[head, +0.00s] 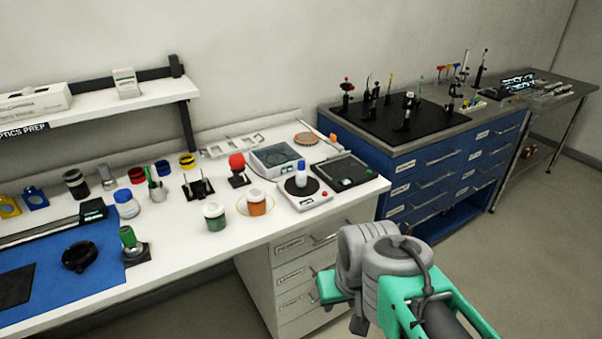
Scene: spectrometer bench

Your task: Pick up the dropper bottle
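A small white bottle with a blue cap (300,173) stands upright on the pan of a white balance-like device near the right end of the white bench. It looks most like the dropper bottle, but it is too small to see a dropper tip. My arm shows at the lower right, in front of the bench and well apart from the bottle. A teal piece at its left end (332,287) may be part of my gripper. The fingers cannot be made out, and the grey wrist hides much of that end.
Blue drawers (405,190) stand to the right.

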